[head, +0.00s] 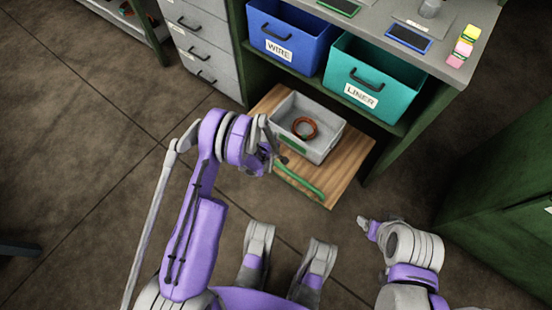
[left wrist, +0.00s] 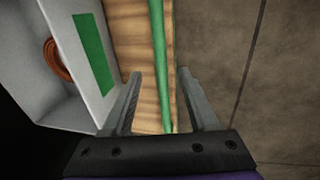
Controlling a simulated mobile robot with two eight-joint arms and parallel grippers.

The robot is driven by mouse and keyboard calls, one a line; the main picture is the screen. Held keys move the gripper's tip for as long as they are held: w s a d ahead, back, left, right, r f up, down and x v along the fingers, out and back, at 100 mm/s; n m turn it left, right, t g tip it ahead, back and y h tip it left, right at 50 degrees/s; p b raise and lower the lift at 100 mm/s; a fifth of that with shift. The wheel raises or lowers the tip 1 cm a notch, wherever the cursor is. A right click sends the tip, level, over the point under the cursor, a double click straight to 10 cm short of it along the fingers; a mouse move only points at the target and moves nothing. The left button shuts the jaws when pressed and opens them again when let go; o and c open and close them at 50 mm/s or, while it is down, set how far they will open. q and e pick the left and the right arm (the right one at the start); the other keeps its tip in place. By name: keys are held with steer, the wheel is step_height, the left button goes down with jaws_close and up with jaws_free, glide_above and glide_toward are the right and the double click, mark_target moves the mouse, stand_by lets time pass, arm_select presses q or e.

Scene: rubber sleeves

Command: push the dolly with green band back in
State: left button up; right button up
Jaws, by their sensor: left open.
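The dolly (head: 352,163) is a wooden board pulled out from under the workbench, with a green band (head: 304,184) along its front edge. A grey bin (head: 318,147) with a green label stands on it and holds a copper-coloured ring (head: 304,127). My left gripper (head: 279,155) is at the dolly's front left. In the left wrist view its two fingers (left wrist: 158,100) are open, one on each side of the green band (left wrist: 158,60); I cannot tell whether they touch it. My right gripper (head: 366,225) is empty, right of the dolly and apart from it.
Above the dolly, a blue WIRE bin (head: 285,45) and a teal LINER bin (head: 370,90) sit on the bench shelf. A grey drawer unit (head: 200,45) stands left, and a green cabinet (head: 500,180) stands right. Bare floor (head: 90,130) lies at the left.

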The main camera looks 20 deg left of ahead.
mark_target(276, 163)
arm_select(q)
steer(key=f, duration=0.3)
steer(key=w+f+b, duration=0.1)
steer(key=f, duration=0.1)
steer(key=f+b, duration=0.1)
steer(key=f, duration=0.2)
steer(key=shift+w+d+f, duration=0.25)
steer(key=shift+d+f, duration=0.05)
steer(key=shift+f, duration=0.05)
jaws_close()
stand_by(0.9)
